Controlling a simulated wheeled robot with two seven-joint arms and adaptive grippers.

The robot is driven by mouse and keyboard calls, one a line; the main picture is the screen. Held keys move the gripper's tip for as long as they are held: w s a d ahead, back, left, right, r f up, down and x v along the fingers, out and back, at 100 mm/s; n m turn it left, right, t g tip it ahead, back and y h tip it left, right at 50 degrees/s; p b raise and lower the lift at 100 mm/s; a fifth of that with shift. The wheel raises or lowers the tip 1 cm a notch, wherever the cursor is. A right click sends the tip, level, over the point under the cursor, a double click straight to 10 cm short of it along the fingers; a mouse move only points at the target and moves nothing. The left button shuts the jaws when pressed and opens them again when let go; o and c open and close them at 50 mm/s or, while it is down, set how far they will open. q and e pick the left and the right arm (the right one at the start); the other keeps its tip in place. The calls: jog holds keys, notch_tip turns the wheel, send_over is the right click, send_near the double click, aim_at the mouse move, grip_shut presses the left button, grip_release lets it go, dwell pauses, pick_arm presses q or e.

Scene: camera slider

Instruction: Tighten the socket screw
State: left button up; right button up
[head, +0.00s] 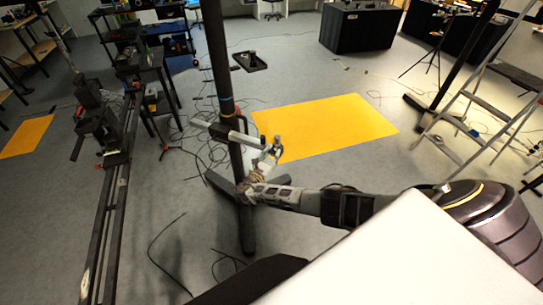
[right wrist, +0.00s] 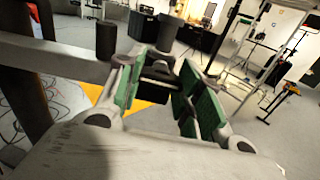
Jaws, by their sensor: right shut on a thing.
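My right gripper (head: 271,151) reaches in from the right to a dark upright post (head: 222,70). It is beside a light grey bar (head: 243,137) that crosses the post. In the right wrist view, the green-padded fingers (right wrist: 160,80) are shut on a small dark piece (right wrist: 158,76), which appears to be the socket screw; the fingers partly hide it. The grey bar (right wrist: 60,55) comes in from the left there, by the dark post (right wrist: 38,100). A short dark cylinder (right wrist: 106,40) stands at the bar's end. My left gripper is not in view.
A long black slider rail (head: 108,225) runs down the left. The post stands on a dark splayed base (head: 246,225). Cables lie on the grey floor. A yellow mat (head: 335,122) is behind, and a stepladder (head: 485,105) stands at right.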

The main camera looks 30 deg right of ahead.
pick_arm(q)
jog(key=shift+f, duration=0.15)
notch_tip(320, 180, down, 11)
jog(key=b, duration=1.1)
pick_arm(e)
jog(key=m, duration=1.5)
jog(key=shift+f, duration=0.2)
jog(key=shift+b, duration=0.3)
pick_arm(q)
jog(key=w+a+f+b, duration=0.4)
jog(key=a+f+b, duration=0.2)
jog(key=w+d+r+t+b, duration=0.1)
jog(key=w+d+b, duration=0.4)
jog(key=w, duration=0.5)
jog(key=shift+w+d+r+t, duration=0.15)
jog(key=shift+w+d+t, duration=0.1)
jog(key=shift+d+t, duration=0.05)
pick_arm(e)
jog(key=shift+s+m, duration=0.1)
jog(key=shift+m, duration=4.2)
